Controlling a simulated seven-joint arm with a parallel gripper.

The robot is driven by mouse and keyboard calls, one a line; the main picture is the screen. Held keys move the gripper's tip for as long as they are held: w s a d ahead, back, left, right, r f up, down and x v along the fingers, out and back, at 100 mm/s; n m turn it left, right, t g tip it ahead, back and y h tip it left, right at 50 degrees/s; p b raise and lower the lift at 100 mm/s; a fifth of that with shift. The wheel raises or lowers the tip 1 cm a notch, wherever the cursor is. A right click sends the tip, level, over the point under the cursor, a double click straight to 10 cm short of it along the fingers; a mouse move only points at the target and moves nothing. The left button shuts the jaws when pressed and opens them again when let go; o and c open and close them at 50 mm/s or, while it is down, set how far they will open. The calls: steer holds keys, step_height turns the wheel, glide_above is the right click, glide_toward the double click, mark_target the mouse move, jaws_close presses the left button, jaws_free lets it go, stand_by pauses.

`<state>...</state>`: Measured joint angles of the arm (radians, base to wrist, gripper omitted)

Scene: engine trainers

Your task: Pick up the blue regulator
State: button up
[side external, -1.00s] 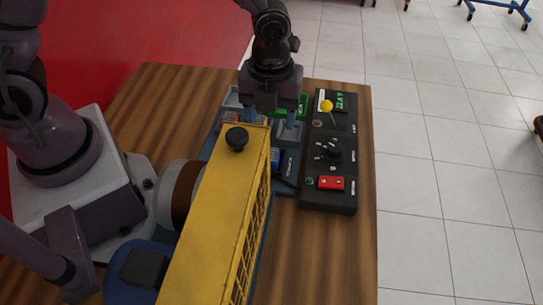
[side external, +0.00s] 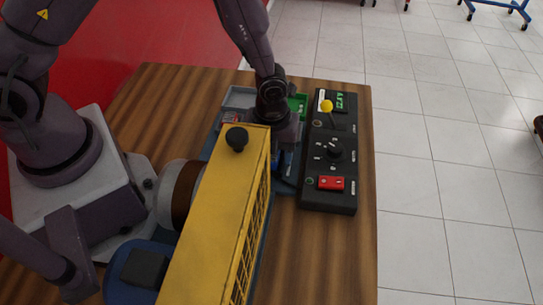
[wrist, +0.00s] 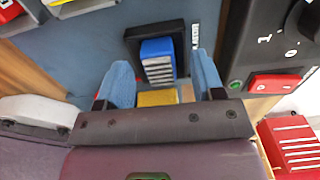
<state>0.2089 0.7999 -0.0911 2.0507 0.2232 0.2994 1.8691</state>
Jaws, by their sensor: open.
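The blue regulator (wrist: 158,58) sits in a dark holder on the blue-grey base plate (wrist: 95,45) in the wrist view. It has a blue top and a pale ribbed face. My gripper (wrist: 163,80) is open, with one blue finger to the left and one to the right of the regulator's near part; contact cannot be told. In the side external view my gripper is low over the base plate behind the yellow engine block, and its fingertips are hidden. Only a small blue part (side external: 284,160) shows beneath it there.
The yellow engine block (side external: 220,220) stands tall close in front of my gripper. A black control panel (side external: 316,197) with a yellow-topped lever, a dial and a red switch (side external: 331,183) lies to the right. Tiled floor is beyond the table edge.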

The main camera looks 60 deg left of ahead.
steer(key=shift+c, duration=0.4)
steer(key=c, duration=1)
steer(key=shift+r, duration=0.1)
steer(key=shift+r, duration=6.45)
